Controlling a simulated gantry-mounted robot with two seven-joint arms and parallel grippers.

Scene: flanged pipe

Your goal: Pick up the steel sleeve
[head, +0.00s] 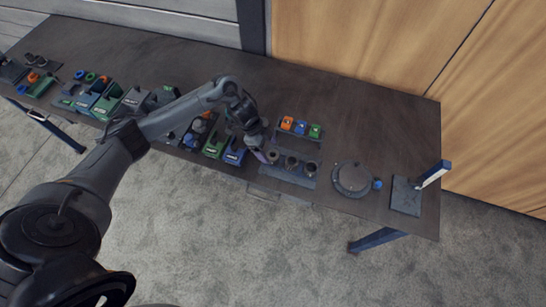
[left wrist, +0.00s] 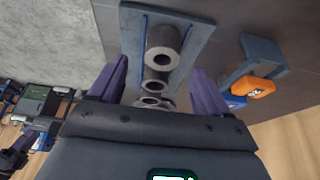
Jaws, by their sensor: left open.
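Several hollow grey cylinders stand upright in a row on a flat plate; I cannot tell which is the steel sleeve. In the head view, one cylinder (head: 272,156) is beside my left gripper (head: 262,155), with a middle one (head: 291,163) and a right one (head: 311,168). In the left wrist view, a large thick-walled cylinder (left wrist: 163,47) is nearest the top, with others (left wrist: 156,80) below it. My left gripper also shows there (left wrist: 158,75), its purple fingers spread wide with the row seen between them. It holds nothing.
The plate (left wrist: 195,25) lies on the dark table (head: 385,120). A small rack with orange (head: 287,123), blue and green blocks stands behind. A round grey flange (head: 352,179) and a flat stand (head: 406,195) are to the right. Bins crowd the left.

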